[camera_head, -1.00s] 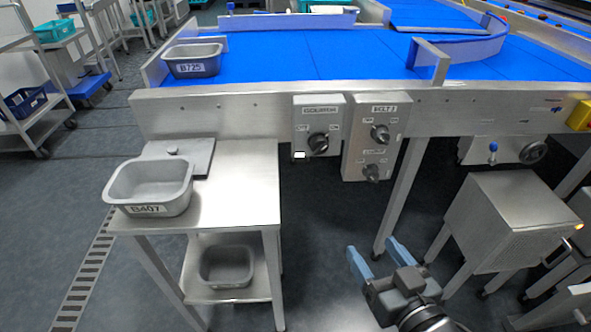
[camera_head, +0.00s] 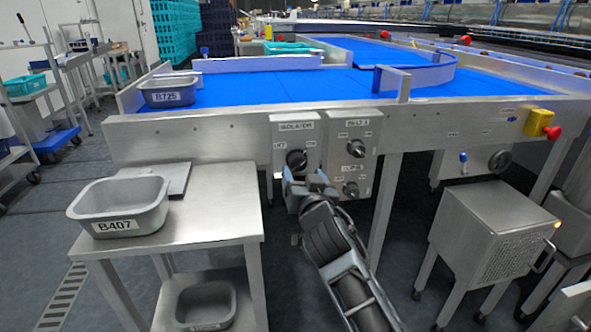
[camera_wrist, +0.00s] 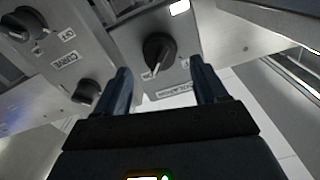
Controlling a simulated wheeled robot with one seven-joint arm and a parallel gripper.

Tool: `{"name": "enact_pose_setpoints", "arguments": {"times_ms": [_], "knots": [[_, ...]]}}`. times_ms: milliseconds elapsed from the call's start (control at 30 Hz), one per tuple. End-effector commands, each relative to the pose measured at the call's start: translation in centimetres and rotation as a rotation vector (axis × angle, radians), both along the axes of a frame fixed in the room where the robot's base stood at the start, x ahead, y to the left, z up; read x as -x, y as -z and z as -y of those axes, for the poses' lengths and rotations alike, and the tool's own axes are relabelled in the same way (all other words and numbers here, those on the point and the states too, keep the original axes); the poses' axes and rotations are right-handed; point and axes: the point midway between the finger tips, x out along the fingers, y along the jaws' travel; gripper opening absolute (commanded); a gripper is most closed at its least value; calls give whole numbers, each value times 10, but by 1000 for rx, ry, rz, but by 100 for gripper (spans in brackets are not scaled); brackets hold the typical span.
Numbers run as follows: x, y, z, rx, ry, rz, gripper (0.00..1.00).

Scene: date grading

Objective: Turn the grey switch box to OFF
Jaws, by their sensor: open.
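The grey switch box (camera_head: 291,129), labelled ISOLATOR, is fixed to the conveyor's front rail. Its black knob (camera_head: 296,159) also shows in the wrist view (camera_wrist: 158,48), upside down. There the knob's pale pointer line aims down and slightly left, toward the lettered edge; the small position labels are too small to read surely. My gripper (camera_head: 304,177) is open in front of the box, just below the knob in the head view. In the wrist view its two blue fingers (camera_wrist: 161,72) stand apart, either side of the knob's line, with nothing between them. Contact is not visible.
A second grey box (camera_head: 353,142) with two knobs adjoins on the right, close to my gripper. A steel table (camera_head: 215,215) with tub B407 (camera_head: 118,226) stands at left. Tub B725 (camera_head: 169,106) sits on the blue belt. A steel cabinet (camera_head: 490,240) stands at right.

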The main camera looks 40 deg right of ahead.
Motion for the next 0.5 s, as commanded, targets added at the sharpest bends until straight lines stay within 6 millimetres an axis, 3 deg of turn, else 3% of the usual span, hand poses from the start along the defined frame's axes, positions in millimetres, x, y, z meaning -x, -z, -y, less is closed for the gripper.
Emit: {"name": "enact_pose_setpoints", "arguments": {"times_ms": [233,500], "knots": [[-31,0,21,1,0,1,72],[-44,0,30,1,-1,1,72]]}}
